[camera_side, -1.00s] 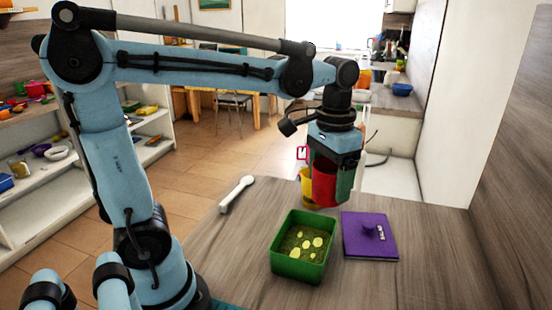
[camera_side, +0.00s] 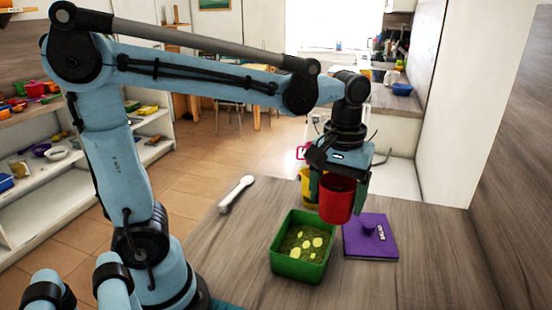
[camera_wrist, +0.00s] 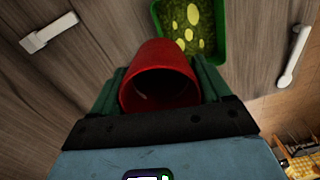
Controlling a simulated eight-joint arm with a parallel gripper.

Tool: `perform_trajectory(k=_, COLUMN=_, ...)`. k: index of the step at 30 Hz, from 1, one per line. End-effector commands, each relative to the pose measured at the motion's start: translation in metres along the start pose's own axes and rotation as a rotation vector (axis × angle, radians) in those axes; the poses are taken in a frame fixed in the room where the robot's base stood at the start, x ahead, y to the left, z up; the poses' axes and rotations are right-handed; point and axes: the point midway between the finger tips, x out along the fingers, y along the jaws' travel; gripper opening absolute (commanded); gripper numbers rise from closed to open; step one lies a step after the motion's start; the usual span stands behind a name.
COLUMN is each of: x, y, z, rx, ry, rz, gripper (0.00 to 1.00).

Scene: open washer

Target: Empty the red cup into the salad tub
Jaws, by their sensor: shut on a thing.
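A red cup (camera_side: 337,200) is held in my gripper (camera_side: 340,186), whose green fingers close on it from both sides. The cup is upright or nearly so, above the table at the far right of the salad tub (camera_side: 276,255). The tub is a green square box, open on top, with green contents and pale yellow slices. In the wrist view the red cup (camera_wrist: 160,78) sits between the fingers (camera_wrist: 160,92), its mouth toward the camera and its inside dark. The tub (camera_wrist: 222,30) lies just beyond it. I cannot tell what the cup holds.
A purple lid (camera_side: 360,246) lies flat right of the tub. A yellow cup (camera_side: 308,190) stands behind the red cup, partly hidden. The front right of the table is clear.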

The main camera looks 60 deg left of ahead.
Motion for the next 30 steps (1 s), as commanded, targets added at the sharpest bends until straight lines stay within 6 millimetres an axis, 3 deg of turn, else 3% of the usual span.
perform_trajectory(k=12, x=0.018, y=0.024, z=0.026, rx=-0.627, ry=-0.001, rz=-0.002, gripper=0.43)
perform_trajectory(k=18, x=0.024, y=0.030, z=0.036, rx=-0.856, ry=-0.001, rz=-0.002, gripper=0.43)
perform_trajectory(k=25, x=0.026, y=0.033, z=0.040, rx=-0.968, ry=-0.006, rz=0.000, gripper=0.43)
perform_trajectory(k=30, x=0.024, y=0.024, z=0.036, rx=-0.982, ry=-0.054, rz=0.033, gripper=0.43)
